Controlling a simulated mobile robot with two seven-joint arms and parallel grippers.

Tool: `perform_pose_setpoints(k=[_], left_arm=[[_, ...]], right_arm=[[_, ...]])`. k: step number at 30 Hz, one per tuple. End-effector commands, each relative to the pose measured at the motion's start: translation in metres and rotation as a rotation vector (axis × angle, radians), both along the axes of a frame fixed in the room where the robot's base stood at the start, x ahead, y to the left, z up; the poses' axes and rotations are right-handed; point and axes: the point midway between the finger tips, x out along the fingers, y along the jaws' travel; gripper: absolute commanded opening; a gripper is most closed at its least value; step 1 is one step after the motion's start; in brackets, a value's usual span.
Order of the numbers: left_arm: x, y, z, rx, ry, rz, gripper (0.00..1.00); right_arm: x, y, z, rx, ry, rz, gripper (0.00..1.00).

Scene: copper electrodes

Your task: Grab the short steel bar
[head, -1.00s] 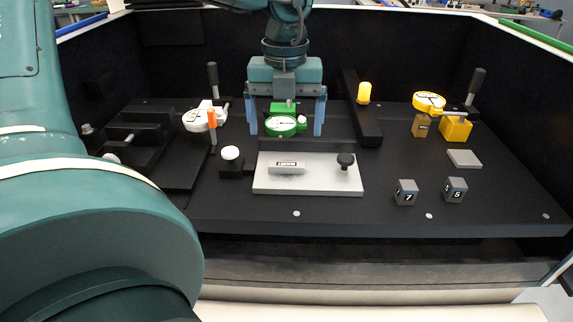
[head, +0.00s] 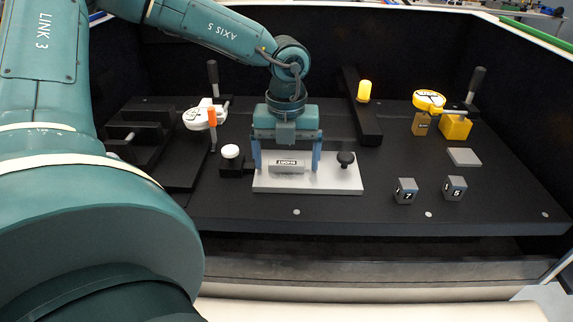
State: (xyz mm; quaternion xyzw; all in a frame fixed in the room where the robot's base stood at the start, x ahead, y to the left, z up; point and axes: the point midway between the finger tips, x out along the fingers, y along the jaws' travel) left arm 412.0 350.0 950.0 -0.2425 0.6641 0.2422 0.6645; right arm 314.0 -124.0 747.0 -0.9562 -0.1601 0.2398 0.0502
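The short steel bar (head: 287,167), a small light grey block with a black-and-white label, lies on the pale metal plate (head: 335,184) in the middle of the bench. My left gripper (head: 287,168) points down over the plate, open, with one blue finger to the left of the bar and the other to its right. Gaps show between the bar and both fingers. Whether the fingertips touch the plate I cannot tell. My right gripper is not in view.
A black knob (head: 346,159) stands on the plate's right end. A white round button (head: 230,151) is left of the plate. Numbered grey cubes (head: 405,191) sit to the right.

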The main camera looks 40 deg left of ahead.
Motion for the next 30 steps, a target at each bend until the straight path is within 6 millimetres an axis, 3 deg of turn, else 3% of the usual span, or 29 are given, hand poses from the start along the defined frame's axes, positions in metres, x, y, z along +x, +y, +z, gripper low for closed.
perform_pose_setpoints(k=[19, 26, 30], left_arm=[[0.000, 0.000, 0.000, 0.000, 0.000, 0.000, 0.38], [0.000, 0.000, 0.002, 0.001, -0.001, 0.000, 0.37], [0.001, 0.000, 0.015, 0.001, -0.006, 0.001, 0.37]], right_arm=[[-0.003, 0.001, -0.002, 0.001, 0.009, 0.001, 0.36], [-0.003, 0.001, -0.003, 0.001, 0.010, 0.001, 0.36], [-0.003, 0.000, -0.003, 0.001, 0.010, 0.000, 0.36]])
